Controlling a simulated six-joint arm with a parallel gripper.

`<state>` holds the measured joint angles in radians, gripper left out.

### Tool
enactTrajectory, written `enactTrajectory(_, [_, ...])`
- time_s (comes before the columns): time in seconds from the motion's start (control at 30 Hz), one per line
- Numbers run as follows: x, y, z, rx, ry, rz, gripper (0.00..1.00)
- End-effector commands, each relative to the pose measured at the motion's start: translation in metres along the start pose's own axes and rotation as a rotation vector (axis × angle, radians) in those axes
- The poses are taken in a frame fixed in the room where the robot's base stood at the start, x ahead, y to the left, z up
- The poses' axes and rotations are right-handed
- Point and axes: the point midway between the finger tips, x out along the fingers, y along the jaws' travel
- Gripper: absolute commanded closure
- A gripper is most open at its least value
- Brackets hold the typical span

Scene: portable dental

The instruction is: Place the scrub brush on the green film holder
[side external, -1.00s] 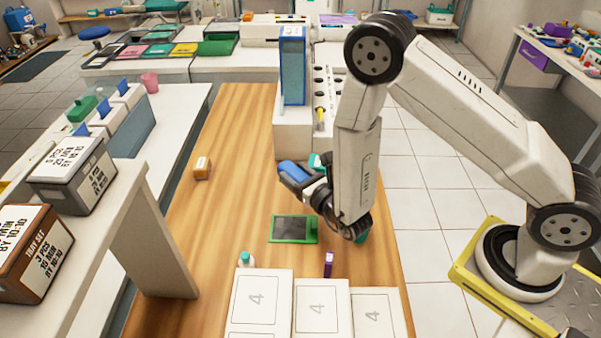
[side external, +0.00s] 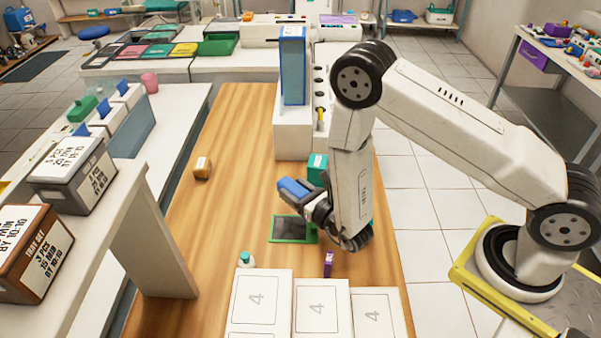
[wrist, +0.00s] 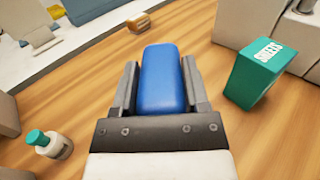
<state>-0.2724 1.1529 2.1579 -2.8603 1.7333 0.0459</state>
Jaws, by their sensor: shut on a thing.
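The blue scrub brush (side external: 296,188) is held in my gripper (side external: 305,196), above the table. In the wrist view the brush (wrist: 161,80) sits between the two dark fingers of my gripper (wrist: 160,88), which are shut on its sides. The green film holder (side external: 290,229), a green frame with a dark centre, lies flat on the wooden table just below and in front of the gripper. Part of its right side is hidden behind my gripper. The holder is not visible in the wrist view.
A teal box (side external: 317,168) stands behind the gripper. An orange-brown block (side external: 202,168) lies at the left. A small teal-capped bottle (side external: 246,259) and a purple item (side external: 328,264) stand near the white boxes (side external: 259,300) at the front. The table's left-middle is clear.

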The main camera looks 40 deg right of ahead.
Motion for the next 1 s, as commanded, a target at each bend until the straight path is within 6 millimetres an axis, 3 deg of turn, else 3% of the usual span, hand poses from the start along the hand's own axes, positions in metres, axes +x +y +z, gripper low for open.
enactTrajectory(0.37, [0.0, 0.0, -0.007, 0.0, -0.001, 0.0, 1.0])
enactTrajectory(0.73, [0.0, 0.0, -0.036, 0.0, 0.0, 0.0, 1.0])
enactTrajectory(1.0, [0.0, 0.0, -0.039, 0.0, -0.001, 0.0, 1.0])
